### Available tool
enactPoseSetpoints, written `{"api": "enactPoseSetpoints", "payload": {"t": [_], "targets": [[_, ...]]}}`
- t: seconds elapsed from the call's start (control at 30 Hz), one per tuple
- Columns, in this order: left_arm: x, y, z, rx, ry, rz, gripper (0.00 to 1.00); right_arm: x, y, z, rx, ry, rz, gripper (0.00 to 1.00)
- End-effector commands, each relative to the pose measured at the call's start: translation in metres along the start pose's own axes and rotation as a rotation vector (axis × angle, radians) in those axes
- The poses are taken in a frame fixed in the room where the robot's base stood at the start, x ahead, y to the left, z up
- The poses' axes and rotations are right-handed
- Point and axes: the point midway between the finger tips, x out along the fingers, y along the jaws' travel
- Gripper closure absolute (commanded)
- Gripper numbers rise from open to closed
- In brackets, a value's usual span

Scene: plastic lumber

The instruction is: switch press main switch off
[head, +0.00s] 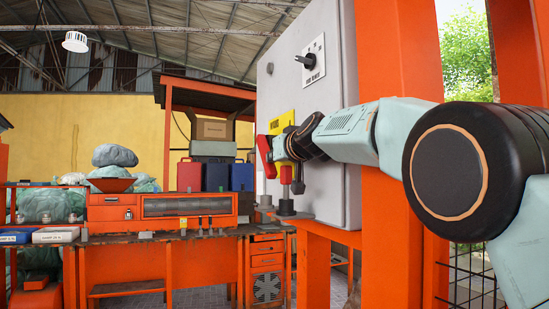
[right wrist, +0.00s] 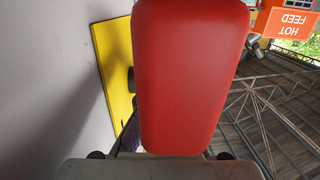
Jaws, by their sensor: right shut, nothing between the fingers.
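A red lever handle (head: 265,157) stands out from the yellow plate (head: 283,122) on the face of the grey cabinet (head: 337,170). My right gripper (head: 277,150) is at this handle, shut with nothing held; its fingertips are small and partly covered, and I cannot tell whether they touch it. In the right wrist view the red handle (right wrist: 190,75) fills the middle and hides the fingers, with the yellow plate (right wrist: 112,80) behind it on the cabinet face (right wrist: 45,80). My left gripper is not in view.
A black rotary knob (head: 306,61) on a white plate sits higher on the cabinet. An orange post (head: 398,220) stands on the right. An orange workbench (head: 160,262) with cases is at the back left.

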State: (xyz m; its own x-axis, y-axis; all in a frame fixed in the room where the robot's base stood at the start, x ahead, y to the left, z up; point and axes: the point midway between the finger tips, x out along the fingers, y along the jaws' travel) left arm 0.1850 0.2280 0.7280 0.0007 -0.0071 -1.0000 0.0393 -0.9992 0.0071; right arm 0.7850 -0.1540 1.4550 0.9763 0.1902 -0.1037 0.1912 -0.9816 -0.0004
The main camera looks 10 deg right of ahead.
Motion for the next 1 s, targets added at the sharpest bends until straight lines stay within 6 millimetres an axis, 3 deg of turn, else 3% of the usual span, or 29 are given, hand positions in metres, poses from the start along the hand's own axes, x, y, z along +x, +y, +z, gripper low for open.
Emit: {"api": "enactPoseSetpoints", "payload": {"t": [0.53,1.0], "targets": [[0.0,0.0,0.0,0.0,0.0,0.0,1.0,-0.003,-0.001,0.001,-0.001,-0.003,-0.002,1.0],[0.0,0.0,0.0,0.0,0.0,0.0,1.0,-0.045,0.0,0.0,0.001,-0.001,0.0,1.0]]}}
